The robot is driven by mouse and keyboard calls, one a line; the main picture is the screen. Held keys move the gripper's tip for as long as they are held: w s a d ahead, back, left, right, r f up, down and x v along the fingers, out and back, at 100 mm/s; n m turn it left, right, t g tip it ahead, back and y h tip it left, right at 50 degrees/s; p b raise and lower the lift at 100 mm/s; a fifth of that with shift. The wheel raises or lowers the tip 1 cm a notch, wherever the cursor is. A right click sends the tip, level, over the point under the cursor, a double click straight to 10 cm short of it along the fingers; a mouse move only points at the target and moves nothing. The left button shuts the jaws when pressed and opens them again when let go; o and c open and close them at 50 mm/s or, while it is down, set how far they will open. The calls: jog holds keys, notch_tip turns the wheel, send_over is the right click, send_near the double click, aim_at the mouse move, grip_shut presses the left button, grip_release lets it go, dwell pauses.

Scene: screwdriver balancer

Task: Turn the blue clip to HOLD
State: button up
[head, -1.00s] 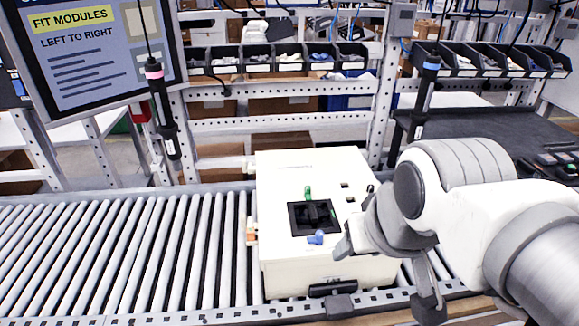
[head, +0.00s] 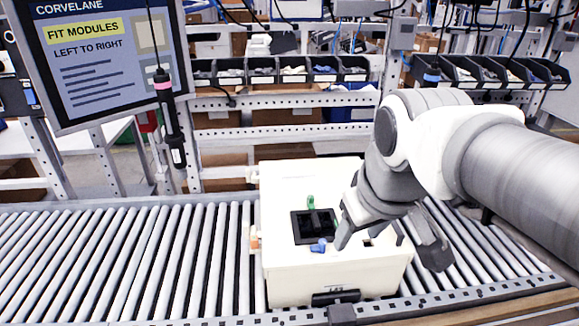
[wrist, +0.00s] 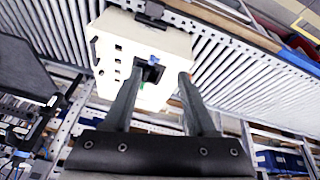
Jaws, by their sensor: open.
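The blue clip (head: 318,246) sits at the near edge of a dark square recess (head: 314,227) in the top of a white box (head: 285,270). A green clip (head: 310,202) stands at the far edge of the recess. My gripper (head: 388,242) is open and empty, to the right of the blue clip, with one finger close beside it. Whether that finger touches the clip I cannot tell. In the wrist view, the blue clip (wrist: 153,61) shows small between my two spread fingers. Any HOLD marking is not legible.
The box stands on a roller conveyor (head: 150,260) with free rollers to its left. A hanging screwdriver (head: 169,120) is left of the box, behind the conveyor. A screen (head: 100,55) and shelves of small bins (head: 290,70) are at the back.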

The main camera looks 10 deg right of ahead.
jog(key=w+n+g, duration=0.2)
jog(key=w+n, duration=0.5)
jog(key=w, duration=0.4)
jog(key=n+g+b, duration=0.1)
jog(key=n+g, duration=0.2)
jog(key=n, duration=0.3)
send_near(323, 241)
notch_tip(323, 241, down, 9)
jog(key=shift+s+r+b, duration=0.1)
jog(key=shift+s+b, duration=0.05)
jog(key=shift+b, duration=0.35)
jog(key=shift+c, duration=0.4)
jog(key=shift+d, duration=0.1)
grip_shut()
